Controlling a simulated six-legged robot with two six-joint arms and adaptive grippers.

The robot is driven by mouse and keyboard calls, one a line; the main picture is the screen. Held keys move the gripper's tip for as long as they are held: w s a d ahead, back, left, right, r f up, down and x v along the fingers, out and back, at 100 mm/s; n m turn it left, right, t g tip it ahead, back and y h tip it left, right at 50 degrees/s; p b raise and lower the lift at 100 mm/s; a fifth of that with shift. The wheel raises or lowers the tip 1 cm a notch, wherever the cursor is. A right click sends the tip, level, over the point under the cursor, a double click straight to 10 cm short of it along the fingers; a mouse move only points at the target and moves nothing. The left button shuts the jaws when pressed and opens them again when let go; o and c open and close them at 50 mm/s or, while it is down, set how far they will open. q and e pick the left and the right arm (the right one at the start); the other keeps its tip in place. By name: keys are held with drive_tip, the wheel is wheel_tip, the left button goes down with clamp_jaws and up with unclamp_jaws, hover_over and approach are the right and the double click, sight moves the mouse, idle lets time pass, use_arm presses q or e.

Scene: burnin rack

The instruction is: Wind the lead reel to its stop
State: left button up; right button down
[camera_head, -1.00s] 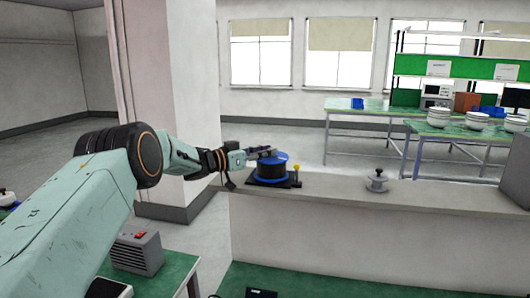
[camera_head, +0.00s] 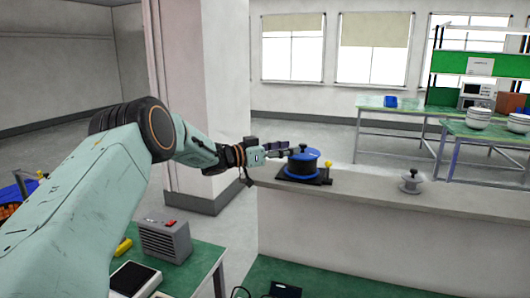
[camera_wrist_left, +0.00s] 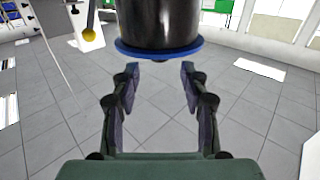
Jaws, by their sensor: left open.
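The lead reel (camera_head: 302,165) is a drum with blue flanges and a small black knob on top. It sits on a black base plate on the grey ledge, with a yellow-tipped post (camera_head: 328,163) at its right. In the left wrist view, the reel's dark drum (camera_wrist_left: 162,22) and blue flange are at top centre, beyond the fingertips. My left gripper (camera_head: 283,150) is at the reel's upper left side. The left wrist view shows its fingers (camera_wrist_left: 160,80) apart with nothing between them. I cannot tell whether they touch the reel. My right gripper is out of view.
A grey spool-shaped piece (camera_head: 411,182) stands on the ledge (camera_head: 370,192) to the right. A white pillar (camera_head: 205,90) rises behind my left arm. A green bench with a grey box (camera_head: 165,238) is at the lower left. The ledge between reel and spool is clear.

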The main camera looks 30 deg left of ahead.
use_arm(q)
drive_tip(key=v, duration=0.8)
drive_tip(key=shift+s, duration=0.2)
